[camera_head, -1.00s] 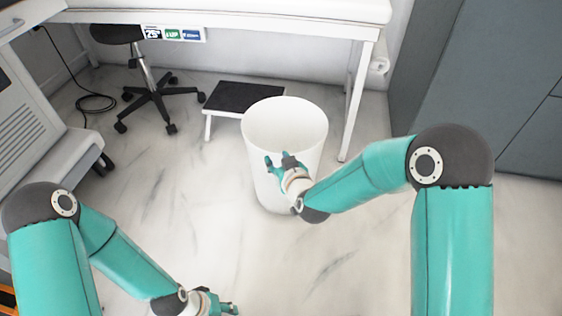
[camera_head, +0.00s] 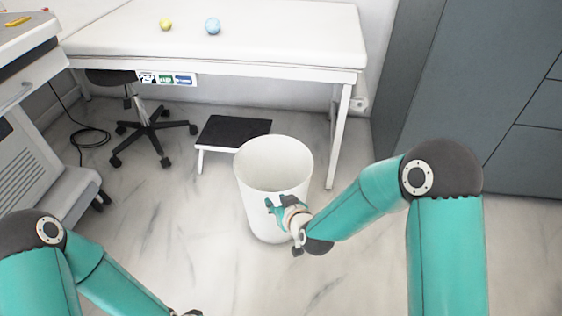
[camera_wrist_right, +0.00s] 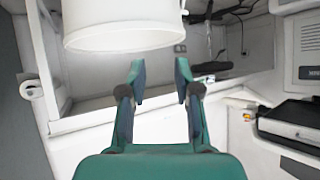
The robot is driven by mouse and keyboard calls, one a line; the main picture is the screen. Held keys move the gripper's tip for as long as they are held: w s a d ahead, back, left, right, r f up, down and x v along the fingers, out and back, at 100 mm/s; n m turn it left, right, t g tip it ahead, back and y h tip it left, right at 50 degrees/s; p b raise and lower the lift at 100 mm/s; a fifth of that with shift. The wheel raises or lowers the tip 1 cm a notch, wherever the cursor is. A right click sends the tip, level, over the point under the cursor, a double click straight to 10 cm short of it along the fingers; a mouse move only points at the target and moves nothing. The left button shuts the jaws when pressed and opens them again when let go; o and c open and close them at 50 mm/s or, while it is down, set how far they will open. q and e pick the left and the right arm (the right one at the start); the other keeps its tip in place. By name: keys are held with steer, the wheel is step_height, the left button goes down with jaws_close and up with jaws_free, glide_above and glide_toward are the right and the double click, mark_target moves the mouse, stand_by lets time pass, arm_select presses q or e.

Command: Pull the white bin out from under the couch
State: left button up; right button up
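The white bin (camera_head: 255,205) stands upright on the floor in front of the couch (camera_head: 230,52), clear of its front edge in the head view. My right gripper (camera_head: 272,206) is in front of the bin's near wall, below the rim. In the right wrist view, its two fingers (camera_wrist_right: 161,80) are apart with nothing between them. The bin's rim (camera_wrist_right: 125,44) shows above and to the left of them there. Whether a finger touches the wall cannot be told. Of my left arm's end, only a sliver shows at the bottom edge of the head view; its fingers are out of frame.
A black-topped step stool (camera_head: 233,132) stands behind and left of the bin. A wheeled stool (camera_head: 150,133) is farther left. The couch leg (camera_head: 338,140) is right of the bin, with grey cabinets (camera_head: 470,100) beyond. Floor in front of the bin is clear.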

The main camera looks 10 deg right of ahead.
arm_select(q)
step_height(320, 180, up, 50)
steer(key=p, duration=4.6)
steer(key=shift+f, duration=0.15)
arm_select(e)
steer(key=s+d+r+m+g, duration=0.2)
steer(key=s+r+g, duration=0.3)
steer(key=s+r, duration=0.8)
steer(key=s+d+r+m+g, duration=0.2)
steer(key=s+r+g, duration=0.3)
steer(key=s+r, duration=0.8)
step_height(320, 180, up, 6)
steer(key=shift+s+d+r+y, duration=0.1)
steer(key=shift+s+d+y, duration=0.2)
steer(key=shift+y, duration=0.1)
